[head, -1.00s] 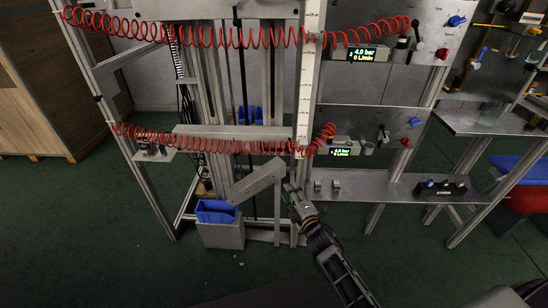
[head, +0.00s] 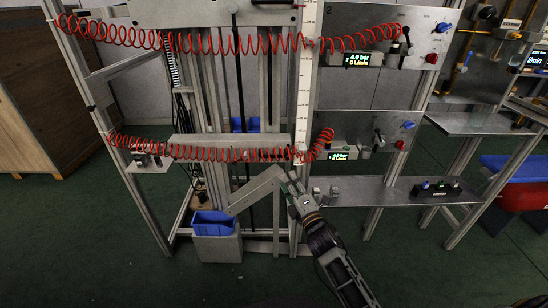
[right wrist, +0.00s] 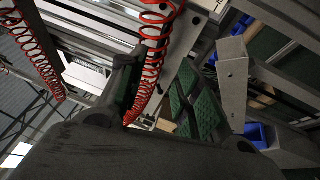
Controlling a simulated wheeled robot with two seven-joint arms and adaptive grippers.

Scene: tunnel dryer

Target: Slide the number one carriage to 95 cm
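A vertical white scale strip (head: 305,100) runs up the frame; its numbers are too small to read. A lower grey carriage plate (head: 225,142) sits left of it with a red coiled hose (head: 210,153) along its lower edge. A second plate (head: 205,14) is at the top. I cannot read a carriage number on either. My right gripper (head: 289,180) is just below the lower plate's right end, at the upper end of a slanted grey bracket (head: 257,192). I cannot tell whether it touches it or is open. The right wrist view shows a dark finger (right wrist: 122,88) beside a red hose. My left gripper is out of view.
A blue bin (head: 213,223) sits on a grey block below the bracket. Right of the scale are the panel marked 2 (head: 345,25), a lower panel (head: 345,118) and a shelf (head: 390,190) with small fittings. Open green floor (head: 120,260) lies in front.

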